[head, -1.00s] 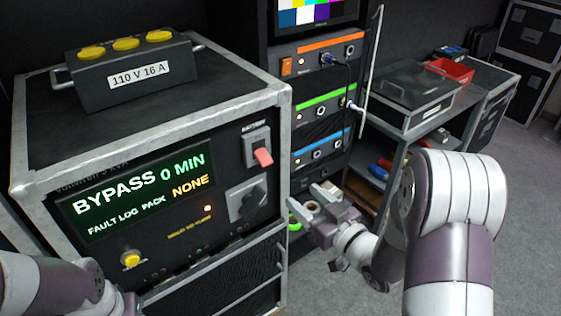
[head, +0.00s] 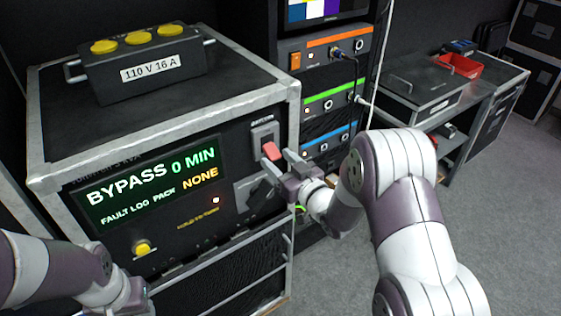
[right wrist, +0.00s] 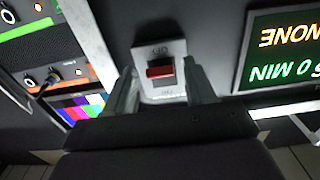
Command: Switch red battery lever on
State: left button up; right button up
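The red battery lever (head: 270,151) sticks out from a light plate (head: 264,133) on the front of the black cabinet, pointing down and outward in the head view. In the right wrist view, which is upside down, the lever (right wrist: 160,72) shows between the two fingers. My right gripper (head: 274,164) is open, its fingers on either side of the lever; contact cannot be told. The right gripper also shows in the right wrist view (right wrist: 162,92). My left gripper (head: 132,300) is low at the left, its fingers not clearly visible.
The display (head: 150,185) reads BYPASS 0 MIN and PACK NONE. A dark rotary switch (head: 255,192) sits just below the lever, partly behind my right gripper. A yellow button (head: 142,247) is lower left. A rack with cables (head: 325,95) stands close on the right.

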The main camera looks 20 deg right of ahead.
aim_at(271, 148)
jog(key=c, duration=0.8)
jog(key=shift+r+p, duration=0.25)
jog(key=shift+p, duration=0.15)
notch_tip(271, 148, up, 5)
jog(key=g+h+p, duration=0.2)
jog(key=g+p, duration=0.4)
jog(key=p, duration=1)
jog(key=shift+s+p, duration=0.1)
jog(key=shift+p, duration=0.2)
jog(key=g+p, duration=0.1)
jog(key=p, duration=0.3)
jog(key=r+g+h+p, duration=0.1)
jog(key=g+p, duration=0.1)
jog(key=p, duration=0.3)
jog(key=w+g+h+p, duration=0.1)
jog(key=p, duration=0.3)
jog(key=shift+a+r+g, duration=0.2)
jog(key=shift+r+g, duration=0.2)
jog(key=shift+w+f+g+p, duration=0.15)
jog(key=shift+g+p, duration=0.15)
jog(key=shift+p, duration=0.5)
jog(key=shift+f, duration=0.1)
jog(key=o, duration=1)
